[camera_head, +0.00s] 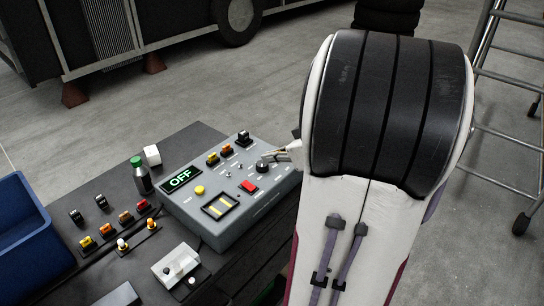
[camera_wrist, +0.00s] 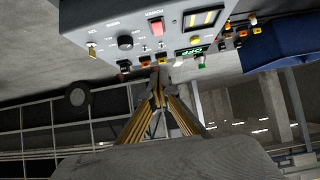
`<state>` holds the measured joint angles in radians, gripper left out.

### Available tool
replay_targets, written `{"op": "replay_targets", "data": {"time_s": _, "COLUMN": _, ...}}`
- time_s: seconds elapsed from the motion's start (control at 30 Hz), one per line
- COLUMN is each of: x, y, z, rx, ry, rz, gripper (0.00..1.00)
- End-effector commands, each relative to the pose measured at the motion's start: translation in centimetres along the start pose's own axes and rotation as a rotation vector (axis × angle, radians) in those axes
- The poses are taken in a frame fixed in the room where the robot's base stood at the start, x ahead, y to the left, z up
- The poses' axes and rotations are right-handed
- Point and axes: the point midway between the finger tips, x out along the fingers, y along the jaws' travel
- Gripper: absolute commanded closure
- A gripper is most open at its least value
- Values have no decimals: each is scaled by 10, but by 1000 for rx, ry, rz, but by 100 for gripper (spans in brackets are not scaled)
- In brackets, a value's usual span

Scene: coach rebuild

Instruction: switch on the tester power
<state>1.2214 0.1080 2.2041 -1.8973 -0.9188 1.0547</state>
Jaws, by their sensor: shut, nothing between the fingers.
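The tester is a grey box (camera_head: 240,222) on the dark bench, with a display (camera_head: 181,179) that reads OFF. Its panel has a red rocker switch (camera_head: 249,187), a black knob (camera_head: 262,167), small toggles, a yellow button (camera_head: 199,190) and a yellow-striped window (camera_head: 220,206). I cannot tell whether the fingertips touch the panel.
Several coloured connectors (camera_head: 125,218) and a white switch box (camera_head: 176,268) lie on the bench. A blue bin (camera_head: 25,250) is at the left.

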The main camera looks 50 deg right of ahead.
Motion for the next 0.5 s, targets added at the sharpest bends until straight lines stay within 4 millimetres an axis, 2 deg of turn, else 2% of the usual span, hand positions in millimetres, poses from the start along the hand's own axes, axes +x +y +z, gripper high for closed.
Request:
{"op": "replay_targets", "data": {"time_s": 0.3, "x": -1, "y": -9, "z": 12, "rx": 3, "ry": -5, "rz": -1, "gripper": 100}}
{"op": "replay_targets", "data": {"time_s": 0.5, "x": -1, "y": -10, "z": 12, "rx": 3, "ry": -5, "rz": -1, "gripper": 100}}
